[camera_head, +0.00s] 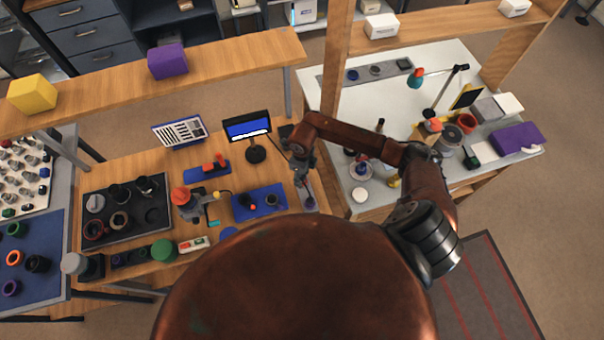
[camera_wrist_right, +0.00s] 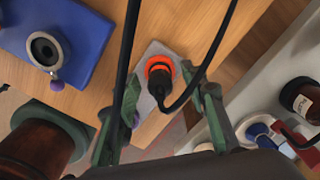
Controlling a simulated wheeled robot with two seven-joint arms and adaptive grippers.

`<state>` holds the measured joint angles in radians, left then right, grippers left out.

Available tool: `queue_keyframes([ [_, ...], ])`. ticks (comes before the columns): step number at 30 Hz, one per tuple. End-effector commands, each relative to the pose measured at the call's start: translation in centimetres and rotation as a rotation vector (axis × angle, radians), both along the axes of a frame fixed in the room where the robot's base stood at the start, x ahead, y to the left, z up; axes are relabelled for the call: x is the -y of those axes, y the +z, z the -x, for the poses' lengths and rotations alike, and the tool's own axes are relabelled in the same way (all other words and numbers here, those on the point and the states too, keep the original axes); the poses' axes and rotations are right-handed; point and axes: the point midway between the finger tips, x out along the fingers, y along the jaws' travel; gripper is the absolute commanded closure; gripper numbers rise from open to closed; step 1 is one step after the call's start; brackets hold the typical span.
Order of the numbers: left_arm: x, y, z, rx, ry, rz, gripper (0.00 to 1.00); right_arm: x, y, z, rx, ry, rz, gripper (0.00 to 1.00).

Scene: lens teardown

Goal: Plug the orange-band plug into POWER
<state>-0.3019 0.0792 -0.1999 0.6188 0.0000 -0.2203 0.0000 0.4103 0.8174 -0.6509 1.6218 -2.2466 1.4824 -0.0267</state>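The orange-band plug (camera_wrist_right: 160,72) shows in the right wrist view as a black body with an orange ring and a black cable. It is over a light grey panel (camera_wrist_right: 148,52); I cannot tell whether it is seated in a socket, and no POWER label is legible. My right gripper (camera_wrist_right: 160,98) is open, its green-padded fingers apart on either side of the plug, with no clear contact. In the head view my right gripper (camera_head: 302,172) is above the narrow grey panel (camera_head: 309,201) at the wooden table's right edge. My left gripper is not in view.
A blue block with a round lens part (camera_wrist_right: 46,48) lies left of the panel. A black cable crosses the wrist view. In the head view a small monitor (camera_head: 247,127) stands behind, and a white bench (camera_head: 360,205) with several parts is to the right.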

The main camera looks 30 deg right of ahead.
Motion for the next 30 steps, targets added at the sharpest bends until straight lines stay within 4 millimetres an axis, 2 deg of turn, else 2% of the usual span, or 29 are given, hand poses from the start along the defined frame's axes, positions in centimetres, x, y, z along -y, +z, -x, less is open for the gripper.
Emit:
queue_keyframes([
  [3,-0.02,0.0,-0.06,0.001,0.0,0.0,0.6,-0.01,0.0,0.0,0.0,0.0,0.0,0.6],
  [21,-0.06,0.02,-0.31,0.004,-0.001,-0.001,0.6,-0.03,0.03,0.0,0.0,0.0,0.0,1.0],
  [22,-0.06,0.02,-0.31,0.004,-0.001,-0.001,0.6,-0.03,0.03,0.0,0.0,0.0,0.0,1.0],
  [23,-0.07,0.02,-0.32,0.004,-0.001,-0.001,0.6,-0.02,0.03,-0.01,0.0,0.0,0.0,0.82],
  [30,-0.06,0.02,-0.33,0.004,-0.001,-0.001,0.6,-0.02,0.03,-0.01,0.0,0.0,0.0,0.99],
])
